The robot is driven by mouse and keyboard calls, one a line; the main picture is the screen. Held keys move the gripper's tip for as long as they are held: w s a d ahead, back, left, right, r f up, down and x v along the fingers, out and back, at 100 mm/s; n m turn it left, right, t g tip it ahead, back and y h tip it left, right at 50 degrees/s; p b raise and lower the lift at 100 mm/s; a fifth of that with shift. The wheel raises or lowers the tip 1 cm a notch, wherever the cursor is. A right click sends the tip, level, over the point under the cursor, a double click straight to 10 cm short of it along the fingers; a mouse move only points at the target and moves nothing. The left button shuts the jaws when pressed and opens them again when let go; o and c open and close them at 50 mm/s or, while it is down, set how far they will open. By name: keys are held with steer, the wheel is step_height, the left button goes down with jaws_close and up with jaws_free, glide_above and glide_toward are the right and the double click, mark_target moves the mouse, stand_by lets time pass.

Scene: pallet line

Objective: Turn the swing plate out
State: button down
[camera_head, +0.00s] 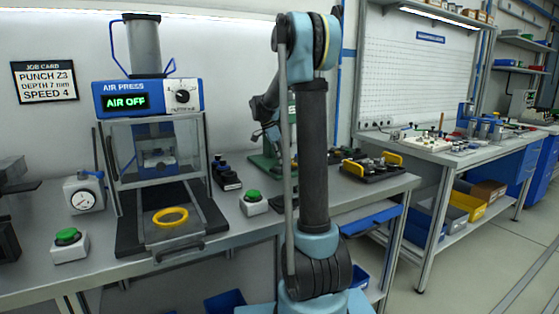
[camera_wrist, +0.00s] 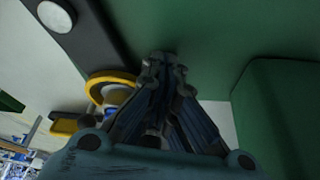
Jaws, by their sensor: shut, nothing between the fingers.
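A green machine (camera_head: 268,160) stands on the bench behind my arm, which hides much of it. I cannot make out the swing plate for certain in either view. In the wrist view a large green surface (camera_wrist: 215,35) fills the upper part, and a dark bar (camera_wrist: 95,40) with a pale round disc (camera_wrist: 56,17) runs along its left. My gripper (camera_wrist: 165,60) is shut and empty, its tips close to the green surface; I cannot tell whether they touch it. A yellow ring-shaped part (camera_wrist: 108,87) shows just left of the fingers. In the head view my gripper is not clearly visible.
The air press (camera_head: 148,97) reads AIR OFF, with a yellow ring (camera_head: 170,217) on its tray. Green buttons (camera_head: 254,196) and (camera_head: 68,237) stand beside it. A dark fixture with yellow handles (camera_head: 372,167) is right of my arm. A second bench (camera_head: 470,150) stands farther right.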

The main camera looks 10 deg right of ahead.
stand_by(0.6)
steer(key=a, duration=0.1)
steer(key=w+a, duration=0.2)
steer(key=a, duration=0.1)
steer(key=shift+r, duration=0.4)
steer(key=w+v, duration=0.1)
steer(key=v, duration=0.8)
steer(key=shift+w+d, duration=0.2)
